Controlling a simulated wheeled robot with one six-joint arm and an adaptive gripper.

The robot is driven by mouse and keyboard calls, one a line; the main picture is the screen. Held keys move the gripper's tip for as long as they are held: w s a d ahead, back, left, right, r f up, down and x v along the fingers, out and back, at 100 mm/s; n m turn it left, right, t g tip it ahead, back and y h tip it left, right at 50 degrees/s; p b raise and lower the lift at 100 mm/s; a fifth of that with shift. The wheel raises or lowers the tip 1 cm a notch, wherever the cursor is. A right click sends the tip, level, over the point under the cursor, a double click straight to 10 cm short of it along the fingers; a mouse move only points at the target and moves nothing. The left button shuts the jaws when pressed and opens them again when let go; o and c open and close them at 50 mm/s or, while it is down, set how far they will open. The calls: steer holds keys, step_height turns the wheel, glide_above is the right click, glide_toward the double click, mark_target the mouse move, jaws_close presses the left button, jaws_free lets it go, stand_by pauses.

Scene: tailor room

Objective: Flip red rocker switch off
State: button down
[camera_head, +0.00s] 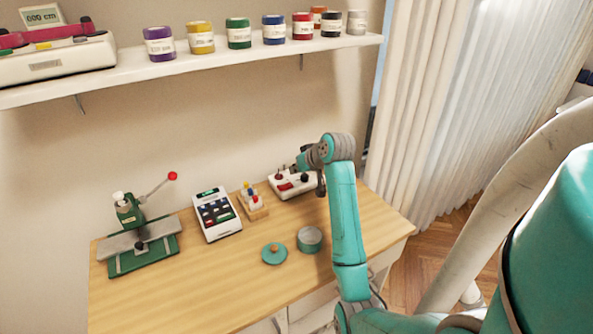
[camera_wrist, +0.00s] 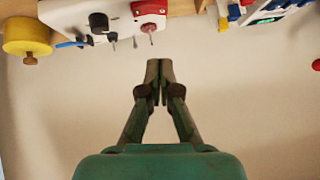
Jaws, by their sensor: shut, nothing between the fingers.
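A white control box (camera_head: 306,189) stands at the back right of the wooden table. It has a red patch (camera_head: 284,187) on its left part and dark knobs or levers on top. In the wrist view the white box (camera_wrist: 122,22) shows upside down at the top edge, with a red part (camera_wrist: 149,7), a black knob and thin metal levers. Which way the red rocker is tilted cannot be told. My gripper (camera_wrist: 158,64) is shut and empty, with its tips apart from the box in the picture. In the head view my arm's end partly covers the box.
A calculator-like device (camera_head: 217,215), a small wooden block with coloured pegs (camera_head: 252,204) and a green press (camera_head: 143,247) stand to the left. A teal round tin (camera_head: 310,240) and a lid (camera_head: 274,254) lie in front. A shelf with jars (camera_head: 200,60) hangs above.

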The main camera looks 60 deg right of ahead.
glide_above(282, 186)
steer(key=s, duration=0.2)
step_height(282, 186, down, 5)
steer(key=shift+s+a+r, duration=0.1)
steer(key=shift+r, duration=0.1)
step_height(282, 186, down, 2)
steer(key=shift+a+f, duration=0.15)
steer(key=shift+f, duration=0.05)
steer(key=shift+a+f, duration=0.1)
steer(key=shift+f, duration=0.7)
steer(key=shift+w+f, duration=0.1)
steer(key=shift+w, duration=0.1)
steer(key=shift+w+a+f, duration=0.1)
steer(key=shift+a+f, duration=0.1)
steer(key=shift+d, duration=0.15)
steer(key=shift+d+r, duration=0.1)
steer(key=shift+d, duration=0.05)
